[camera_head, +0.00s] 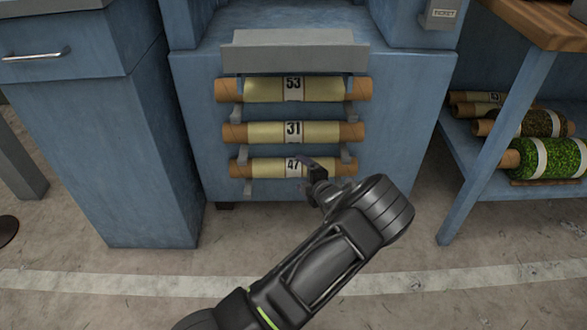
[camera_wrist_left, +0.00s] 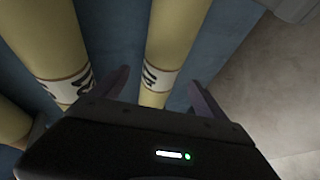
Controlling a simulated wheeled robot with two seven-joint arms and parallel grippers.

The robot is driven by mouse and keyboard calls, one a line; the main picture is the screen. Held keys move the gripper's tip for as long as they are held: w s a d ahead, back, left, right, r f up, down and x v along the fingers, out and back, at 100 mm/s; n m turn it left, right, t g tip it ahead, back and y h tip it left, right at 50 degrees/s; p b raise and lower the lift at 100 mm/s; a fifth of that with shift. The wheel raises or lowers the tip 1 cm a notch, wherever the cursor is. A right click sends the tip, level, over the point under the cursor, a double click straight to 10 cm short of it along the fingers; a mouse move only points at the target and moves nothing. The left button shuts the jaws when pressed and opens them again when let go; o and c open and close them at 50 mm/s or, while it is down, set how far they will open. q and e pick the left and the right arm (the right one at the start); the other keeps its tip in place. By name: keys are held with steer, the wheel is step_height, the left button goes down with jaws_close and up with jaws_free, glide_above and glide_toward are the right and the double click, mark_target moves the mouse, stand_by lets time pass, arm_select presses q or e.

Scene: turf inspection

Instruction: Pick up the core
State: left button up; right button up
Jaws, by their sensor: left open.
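Three yellow-wrapped cores with brown cardboard ends lie level, one above another, on brackets on the blue cabinet front. The top core (camera_head: 320,89) is labelled 53, the middle core (camera_head: 263,132) is labelled 31, and the bottom core (camera_head: 262,168) is labelled 47. My left gripper (camera_head: 309,168) is at the bottom core, just right of its label, and hides part of it. In the left wrist view the open fingers (camera_wrist_left: 160,90) stand on either side of one yellow core (camera_wrist_left: 172,40); contact cannot be told. My right gripper is not in view.
A grey ledge (camera_head: 294,51) juts out above the cores. A blue drawer cabinet (camera_head: 128,150) stands at left. At right, a wooden-topped blue bench (camera_head: 487,148) holds several rolls, including a green turf roll (camera_head: 565,158). The floor in front is clear.

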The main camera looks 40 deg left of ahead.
mark_target(297, 171)
arm_select(q)
steer(key=b+x, duration=0.1)
steer(key=x, duration=0.1)
steer(key=b+x, duration=0.1)
steer(key=x, duration=0.1)
steer(key=shift+s+f, duration=0.1)
steer(key=shift+f, duration=0.15)
steer(key=shift+a, duration=0.25)
steer(key=shift+c, duration=0.6)
steer(key=shift+r, duration=0.1)
jaws_close()
